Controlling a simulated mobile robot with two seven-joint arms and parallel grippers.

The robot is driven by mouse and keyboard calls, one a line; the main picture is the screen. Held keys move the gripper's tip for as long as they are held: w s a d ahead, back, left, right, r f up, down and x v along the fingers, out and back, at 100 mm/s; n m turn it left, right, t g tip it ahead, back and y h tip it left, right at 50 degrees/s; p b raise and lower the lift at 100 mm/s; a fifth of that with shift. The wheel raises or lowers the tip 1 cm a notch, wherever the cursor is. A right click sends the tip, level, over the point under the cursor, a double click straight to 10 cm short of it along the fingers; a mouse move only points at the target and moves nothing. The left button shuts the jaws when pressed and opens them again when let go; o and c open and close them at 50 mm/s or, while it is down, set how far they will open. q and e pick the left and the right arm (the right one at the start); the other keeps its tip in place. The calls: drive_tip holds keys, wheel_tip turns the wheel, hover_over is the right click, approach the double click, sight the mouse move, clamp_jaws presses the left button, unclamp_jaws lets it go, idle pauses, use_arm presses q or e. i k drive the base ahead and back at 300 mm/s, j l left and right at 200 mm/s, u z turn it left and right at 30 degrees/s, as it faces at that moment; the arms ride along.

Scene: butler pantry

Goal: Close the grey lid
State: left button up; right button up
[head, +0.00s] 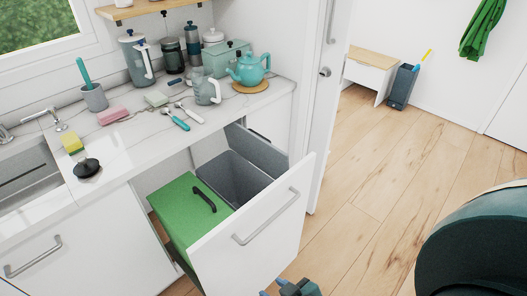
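The grey lid (257,150) stands raised and tilted at the back of the grey bin (219,183), whose mouth is uncovered. This bin sits in a pulled-out white drawer (251,238). A green lid (182,215) with a black handle lies flat over the neighbouring bin, nearer the left. My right gripper (272,288) shows only in part at the bottom edge, in front of the drawer and well below the grey lid. My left gripper is out of view.
The drawer front has a bar handle (266,217). The counter (140,128) above holds a teal teapot (249,68), a glass jug (206,88), utensils and jars. An open white door (323,108) stands right of the drawer.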

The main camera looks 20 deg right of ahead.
sight(257, 149)
drive_tip(key=l+u, duration=0.2)
drive_tip(key=l, duration=0.35)
drive_tip(key=k+l+u, duration=0.15)
drive_tip(key=l, duration=0.35)
drive_tip(key=l+u, duration=0.35)
drive_tip(key=l, duration=0.7)
drive_tip(key=i+l+u, duration=0.1)
drive_tip(key=l+u, duration=0.2)
drive_tip(key=l, duration=0.8)
drive_tip(key=i+l+u, duration=0.1)
drive_tip(key=l, duration=0.3)
drive_tip(key=i+l+u, duration=0.1)
drive_tip(key=l, duration=0.3)
drive_tip(key=k+l+u, duration=0.25)
drive_tip(key=i+j, duration=0.1)
drive_tip(key=i, duration=0.35)
